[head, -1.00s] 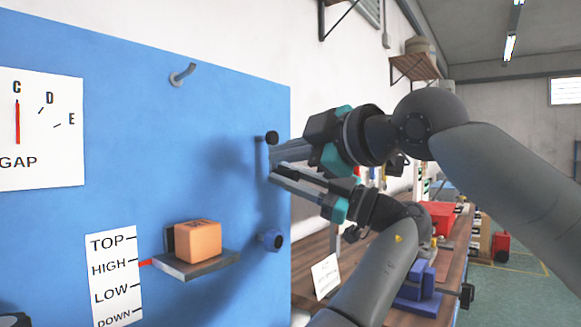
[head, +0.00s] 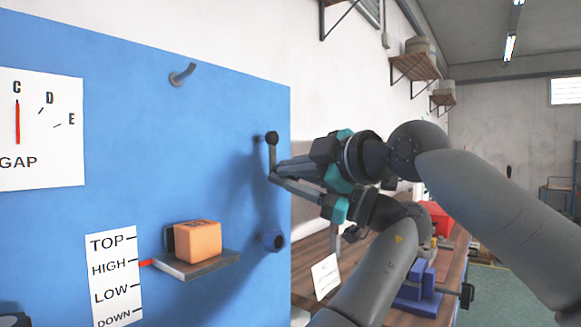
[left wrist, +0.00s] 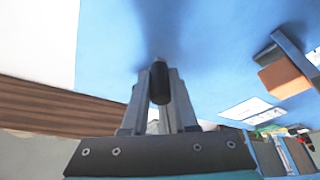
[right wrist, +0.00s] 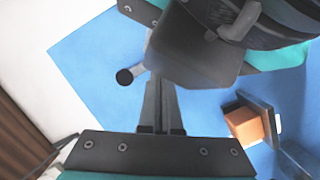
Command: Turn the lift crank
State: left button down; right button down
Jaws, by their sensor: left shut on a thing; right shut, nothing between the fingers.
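The crank shows on the blue panel's right part as a black knob (head: 271,137) with a grey arm (head: 272,156) hanging down from it. My left gripper (head: 273,178), on the lower arm, is shut at the lower end of that arm. In the left wrist view its fingers close around a dark round handle (left wrist: 160,82). My right gripper (head: 278,165) is just above it, shut and empty, beside the crank arm. In the right wrist view the black knob (right wrist: 124,76) is left of its closed fingers. The lift platform (head: 205,263) carries an orange box (head: 198,241); its red pointer is at HIGH.
A wooden bench (head: 315,262) stands to the right. The two grippers are very close together.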

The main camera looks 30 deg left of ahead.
pick_arm(q)
jog(key=shift+s+r, duration=0.15)
jog(key=shift+r, duration=0.2)
